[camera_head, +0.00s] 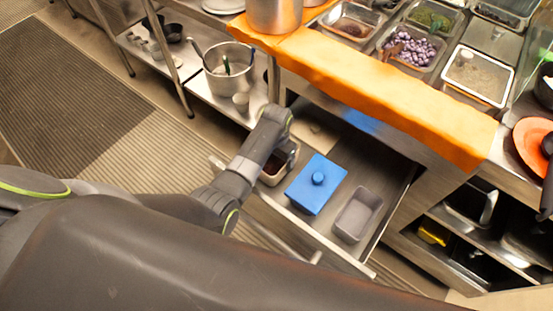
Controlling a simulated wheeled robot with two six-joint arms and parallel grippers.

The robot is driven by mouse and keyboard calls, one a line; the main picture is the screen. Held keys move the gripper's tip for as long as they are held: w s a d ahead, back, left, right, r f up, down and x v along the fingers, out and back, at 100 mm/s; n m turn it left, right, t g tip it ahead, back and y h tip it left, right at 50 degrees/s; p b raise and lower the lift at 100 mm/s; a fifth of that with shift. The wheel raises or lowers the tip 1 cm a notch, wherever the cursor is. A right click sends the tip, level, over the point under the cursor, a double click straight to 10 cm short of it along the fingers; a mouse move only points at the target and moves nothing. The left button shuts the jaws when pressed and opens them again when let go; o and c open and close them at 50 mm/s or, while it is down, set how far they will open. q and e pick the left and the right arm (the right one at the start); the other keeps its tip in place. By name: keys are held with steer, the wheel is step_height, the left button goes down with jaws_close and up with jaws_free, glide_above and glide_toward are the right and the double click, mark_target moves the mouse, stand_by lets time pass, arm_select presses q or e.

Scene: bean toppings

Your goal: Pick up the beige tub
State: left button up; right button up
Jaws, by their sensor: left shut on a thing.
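The beige tub (289,168) is at the left end of the open drawer (333,246), with dark brown contents partly visible. My left arm reaches in from the left and covers part of the tub. My left gripper (285,136) is at the tub's far side, shut on it; the fingertips are mostly hidden. I cannot tell whether the tub is lifted off the drawer floor. My right gripper is not in view.
A blue lidded box (307,195) and a grey tub (359,213) sit in the drawer to the right. The counter with an orange edge (375,90) overhangs behind the drawer. A steel pot (231,73) stands on the low shelf at the left.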

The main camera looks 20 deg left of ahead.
arm_select(q)
step_height(320, 180, up, 9)
steer(key=p, duration=0.2)
step_height(320, 180, up, 14)
steer(key=p, duration=1.3)
glide_above(277, 166)
step_height(277, 166, down, 11)
steer(key=b, duration=0.9)
steer(key=shift+r+b, duration=0.2)
steer(key=shift+b, duration=0.1)
steer(key=shift+r, duration=0.2)
